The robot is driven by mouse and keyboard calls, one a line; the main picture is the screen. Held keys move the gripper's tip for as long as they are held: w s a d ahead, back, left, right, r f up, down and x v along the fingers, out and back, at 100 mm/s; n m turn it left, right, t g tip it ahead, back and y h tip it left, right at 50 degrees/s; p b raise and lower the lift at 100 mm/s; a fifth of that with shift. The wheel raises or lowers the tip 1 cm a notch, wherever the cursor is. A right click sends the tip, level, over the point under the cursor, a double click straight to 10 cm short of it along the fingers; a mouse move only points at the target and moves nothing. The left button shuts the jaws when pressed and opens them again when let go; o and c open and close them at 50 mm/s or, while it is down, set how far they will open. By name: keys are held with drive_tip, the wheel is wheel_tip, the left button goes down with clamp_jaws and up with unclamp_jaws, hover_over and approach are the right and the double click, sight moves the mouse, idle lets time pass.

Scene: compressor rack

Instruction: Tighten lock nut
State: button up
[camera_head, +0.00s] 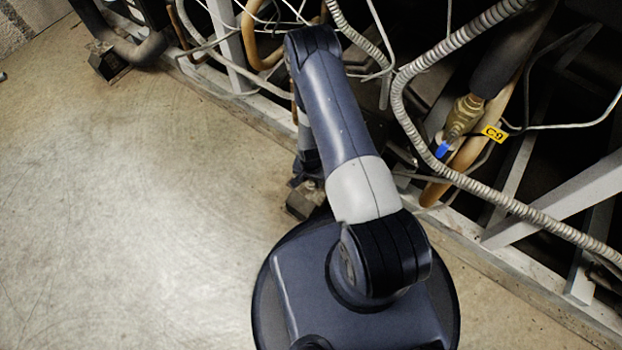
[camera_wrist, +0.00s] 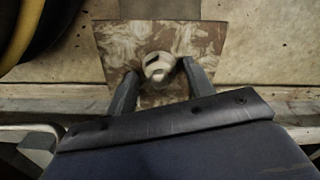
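The lock nut (camera_wrist: 158,67) is a small, pale, worn piece with a dark slot-like mark. It sits on a square, scuffed brown metal plate (camera_wrist: 205,42) in the wrist view. My gripper (camera_wrist: 158,72) has its two dark fingers apart, one on each side of the nut. A gap shows between the left finger and the nut. The right fingertip is very close to the nut; I cannot tell if it touches. In the head view my arm covers most of this spot, and a small metal foot block (camera_head: 302,201) shows beside it at the rack's base.
The rack's pale base rail (camera_head: 468,243) runs diagonally along the floor. Ribbed conduit (camera_head: 402,105), pipes and a brass fitting (camera_head: 463,117) with a yellow C9 tag (camera_head: 494,133) hang at right. Another foot (camera_head: 108,62) stands far left. The concrete floor (camera_head: 130,200) at left is clear.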

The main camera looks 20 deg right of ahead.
drive_tip(key=c, duration=0.9)
drive_tip(key=shift+m, duration=0.3)
drive_tip(key=m+b, duration=0.2)
drive_tip(key=m, duration=0.1)
drive_tip(key=shift+f+m, duration=0.1)
drive_tip(key=shift+m, duration=0.2)
drive_tip(key=m+b, duration=0.2)
drive_tip(key=m, duration=0.3)
drive_tip(key=shift+m+b, duration=0.3)
drive_tip(key=shift+b, duration=0.1)
drive_tip(key=m+b, duration=0.1)
drive_tip(key=m, duration=0.3)
drive_tip(key=m+b, duration=0.1)
drive_tip(key=m, duration=0.3)
drive_tip(key=shift+m, duration=0.3)
drive_tip(key=o, duration=1)
